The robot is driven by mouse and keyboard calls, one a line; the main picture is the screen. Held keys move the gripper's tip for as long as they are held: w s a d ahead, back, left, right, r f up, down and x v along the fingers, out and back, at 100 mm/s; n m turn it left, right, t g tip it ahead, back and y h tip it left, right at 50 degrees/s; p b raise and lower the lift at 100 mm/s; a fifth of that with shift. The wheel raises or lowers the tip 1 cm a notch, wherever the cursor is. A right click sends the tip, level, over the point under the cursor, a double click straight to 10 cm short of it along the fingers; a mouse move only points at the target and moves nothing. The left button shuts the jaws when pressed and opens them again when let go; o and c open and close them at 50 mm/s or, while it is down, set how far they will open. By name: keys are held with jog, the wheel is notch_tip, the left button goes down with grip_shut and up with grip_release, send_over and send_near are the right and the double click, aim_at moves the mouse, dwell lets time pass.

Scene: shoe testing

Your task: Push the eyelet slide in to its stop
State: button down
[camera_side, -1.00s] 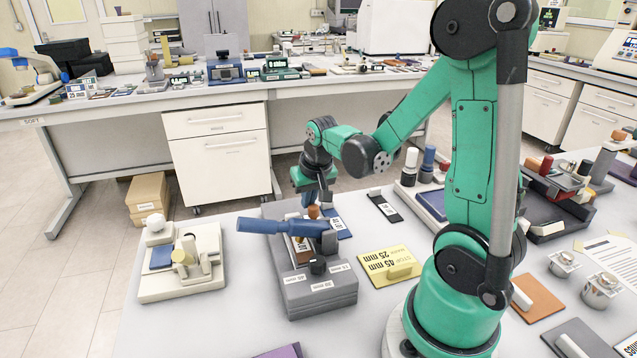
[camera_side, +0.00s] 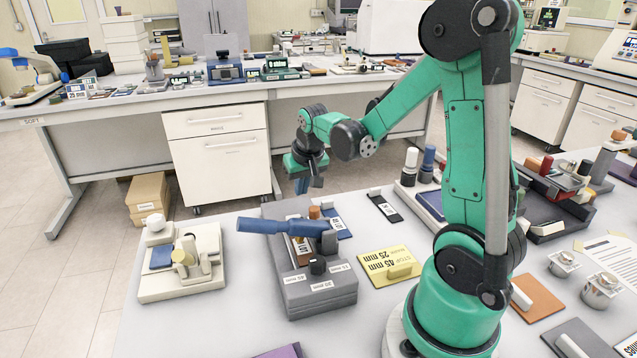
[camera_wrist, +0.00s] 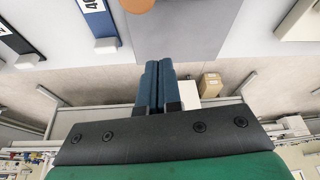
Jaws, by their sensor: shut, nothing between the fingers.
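The grey fixture (camera_side: 318,295) stands on the near table in the side view, with a blue lever (camera_side: 275,227) lying across its top. Under the lever is a brown-and-white piece (camera_side: 301,250). An orange-brown knob (camera_side: 313,212) shows at the fixture's far end, and also at the top edge of the wrist view (camera_wrist: 137,4). Which part is the eyelet slide I cannot tell for sure. My gripper (camera_side: 302,187) is shut and empty, above and beyond the fixture's far end, apart from it. Its two blue fingers (camera_wrist: 157,68) lie together in the wrist view.
A black knob (camera_side: 318,266) and size labels are on the fixture's near end. A cream device (camera_side: 185,278) stands to its left. A yellow stop card (camera_side: 388,267) lies to its right, and blue and black tagged plates lie behind that. Floor shows beyond the table edge.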

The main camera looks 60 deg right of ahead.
jog(key=v, duration=0.9)
